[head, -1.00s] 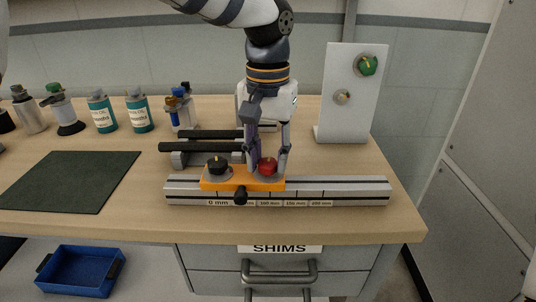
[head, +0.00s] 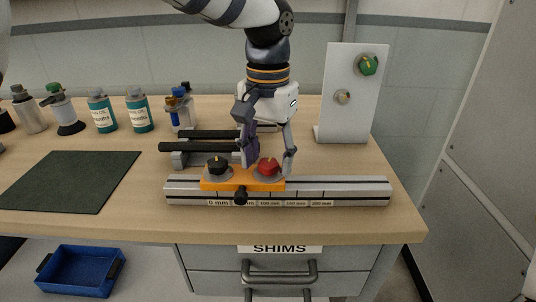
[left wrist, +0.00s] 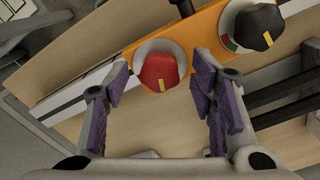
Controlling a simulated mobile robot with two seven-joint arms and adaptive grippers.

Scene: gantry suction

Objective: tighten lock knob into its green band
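The orange carriage (head: 243,184) sits on the silver rail and carries two knobs. The red knob (head: 268,167) is on its right in the head view, on a grey disc. It shows also in the left wrist view (left wrist: 158,71), with a yellow pointer toward the picture's bottom; no green band is visible around it. The black knob (head: 217,166) is on the left; in the left wrist view its dial (left wrist: 230,44) shows green and red marks. My left gripper (head: 270,164) is open, its fingers on either side of the red knob and apart from it. My right gripper is out of view.
The silver rail (head: 345,190) with a millimetre scale lies along the table's front. Black bars (head: 200,147) lie behind it. A white upright panel (head: 341,110) with a green knob (head: 368,65) stands at the right rear. A dark mat (head: 70,181) lies left; bottles stand behind it.

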